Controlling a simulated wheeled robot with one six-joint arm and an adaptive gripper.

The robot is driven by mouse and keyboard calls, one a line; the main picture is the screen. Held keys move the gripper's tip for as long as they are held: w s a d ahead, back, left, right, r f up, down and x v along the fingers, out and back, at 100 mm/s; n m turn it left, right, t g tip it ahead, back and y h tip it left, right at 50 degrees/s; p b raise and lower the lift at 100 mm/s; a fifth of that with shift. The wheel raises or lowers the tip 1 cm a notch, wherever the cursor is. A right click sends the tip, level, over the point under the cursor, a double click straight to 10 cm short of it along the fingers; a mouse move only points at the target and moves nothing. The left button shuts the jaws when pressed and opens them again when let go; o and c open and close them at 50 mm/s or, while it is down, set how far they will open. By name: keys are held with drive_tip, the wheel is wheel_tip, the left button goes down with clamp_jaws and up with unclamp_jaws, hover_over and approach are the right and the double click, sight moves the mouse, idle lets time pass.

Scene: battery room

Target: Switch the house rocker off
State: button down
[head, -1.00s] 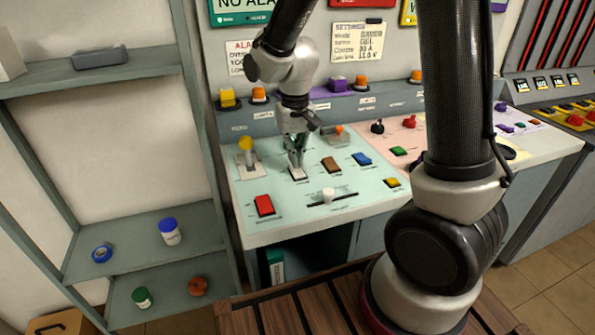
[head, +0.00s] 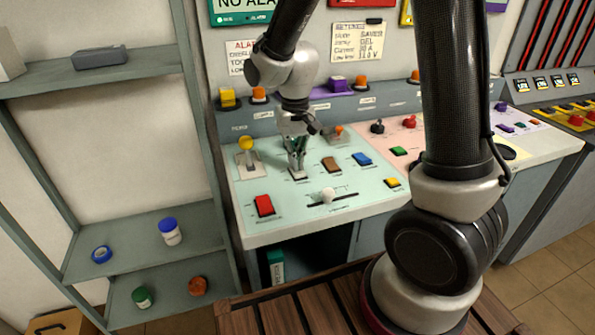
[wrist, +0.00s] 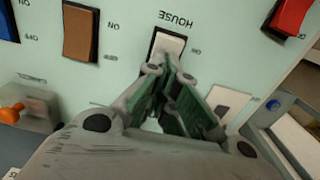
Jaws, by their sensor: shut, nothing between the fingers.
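The house rocker is a white rocker in a black frame on the pale green panel (head: 245,218). In the wrist view the rocker (wrist: 170,43) sits just beyond my fingertips, with the word HOUSE printed beside it, upside down. In the head view the rocker (head: 298,177) is partly hidden by my fingers. My gripper (head: 297,168) is shut and empty, pointing down at the rocker. In the wrist view my gripper (wrist: 168,72) overlaps the rocker's near edge; I cannot tell whether it touches. Which side of the rocker is pressed is unclear.
A brown rocker (head: 331,164) and a blue rocker (head: 362,159) are to the right. A red rocker (head: 264,205) and a white slider knob (head: 328,195) are in front. A yellow-knobbed lever (head: 246,144) stands left, and an orange-tipped toggle (head: 339,130) stands behind right.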

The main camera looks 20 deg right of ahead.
drive_tip(key=shift+r, duration=3.35)
drive_tip(key=shift+s+n, duration=0.1)
drive_tip(key=shift+n, duration=0.2)
drive_tip(key=n, duration=0.1)
hover_over(310, 178)
drive_tip(key=s+d+r+m+t, duration=0.1)
drive_tip(key=s+d+r+t, duration=0.3)
drive_tip(key=s+d+r, duration=0.7)
drive_tip(key=s+d, duration=0.1)
drive_tip(key=s, duration=0.2)
drive_tip(key=shift+s+d+r+m, duration=0.2)
drive_tip(key=shift+s+d+m, duration=0.05)
drive_tip(key=shift+s+m, duration=0.1)
